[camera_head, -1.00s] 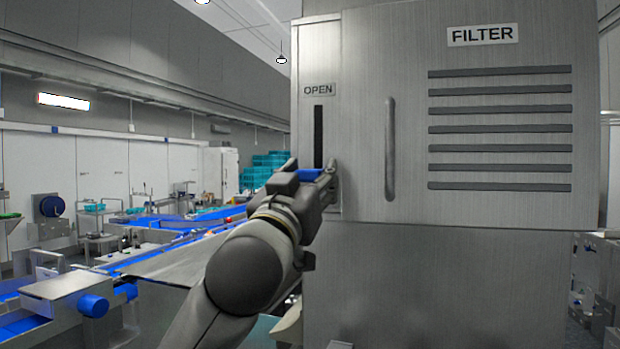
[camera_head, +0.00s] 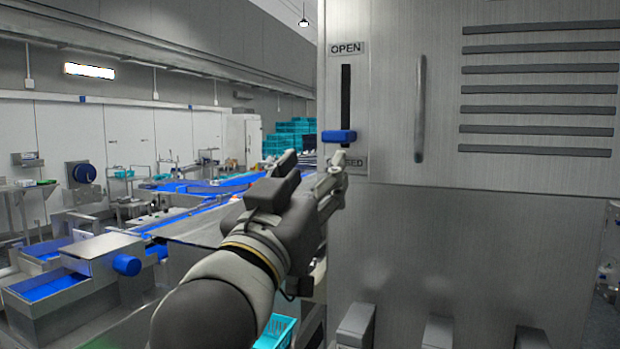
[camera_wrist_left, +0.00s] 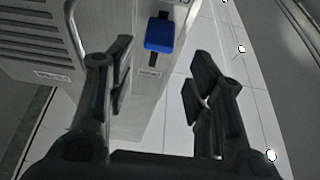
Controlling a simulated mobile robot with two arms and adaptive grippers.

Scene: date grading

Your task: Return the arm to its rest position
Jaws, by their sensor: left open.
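My left gripper (camera_head: 312,172) is open and empty in the head view, just below and to the left of the blue slide handle (camera_head: 339,136). The handle sits at the lower end of the dark vertical slot in the steel filter cabinet (camera_head: 450,240), by a partly hidden label ending in "ED". In the left wrist view the two fingers (camera_wrist_left: 158,85) are spread apart. The blue handle (camera_wrist_left: 159,34) shows beyond them, not between the pads. My right gripper is not in view.
The cabinet fills the right side, with a vertical bar handle (camera_head: 420,108) and dark vent slats. Blue conveyors (camera_head: 190,222) and stacked teal crates (camera_head: 290,138) stand to the left. A teal crate (camera_head: 276,331) is low, beside the cabinet.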

